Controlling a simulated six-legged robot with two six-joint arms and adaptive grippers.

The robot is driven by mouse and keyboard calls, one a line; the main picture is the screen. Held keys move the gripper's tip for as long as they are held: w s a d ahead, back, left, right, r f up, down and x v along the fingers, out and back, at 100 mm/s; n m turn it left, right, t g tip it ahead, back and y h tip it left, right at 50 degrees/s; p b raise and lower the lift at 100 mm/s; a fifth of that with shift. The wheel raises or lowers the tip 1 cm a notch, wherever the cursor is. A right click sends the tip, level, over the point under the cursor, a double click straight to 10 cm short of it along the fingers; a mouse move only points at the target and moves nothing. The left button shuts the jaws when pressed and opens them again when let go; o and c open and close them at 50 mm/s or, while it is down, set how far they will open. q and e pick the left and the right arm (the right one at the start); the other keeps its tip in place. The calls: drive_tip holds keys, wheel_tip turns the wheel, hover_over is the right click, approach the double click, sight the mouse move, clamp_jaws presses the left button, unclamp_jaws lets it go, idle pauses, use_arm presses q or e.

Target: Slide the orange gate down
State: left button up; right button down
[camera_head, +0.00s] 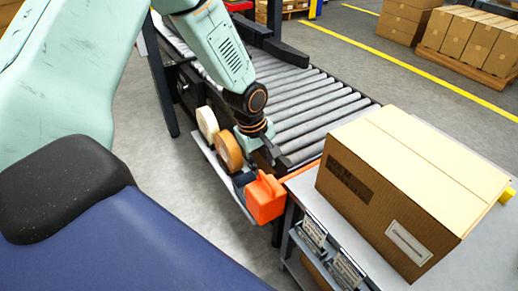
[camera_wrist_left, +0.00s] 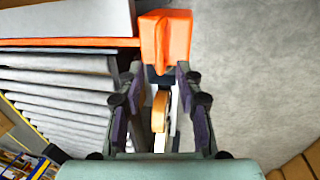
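The orange gate shows in the head view as an orange block (camera_head: 265,198) at the end of the roller conveyor, with a thin orange bar running right from it toward the carton. In the left wrist view the orange block (camera_wrist_left: 165,38) is at top centre and its bar reaches to the left edge. My left gripper (camera_wrist_left: 160,74) is open, its two dark fingers parted, with the block's lower end between or just beyond the tips. I cannot tell whether they touch it. In the head view my left gripper (camera_head: 247,172) is just behind the block, partly hidden. My right gripper is not in view.
A roller conveyor (camera_head: 305,105) runs behind the gate. A large carton (camera_head: 395,185) stands on a grey table to the right. Tape rolls (camera_head: 229,151) sit on the conveyor's left side, close to my left gripper. Stacked cartons are at the back right.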

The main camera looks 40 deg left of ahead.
use_arm(q)
drive_tip(key=r, duration=0.3)
drive_tip(key=s+r, duration=0.1)
drive_tip(key=r, duration=0.1)
drive_tip(key=shift+a, duration=0.2)
drive_tip(key=shift+f, duration=0.1)
idle(0.4)
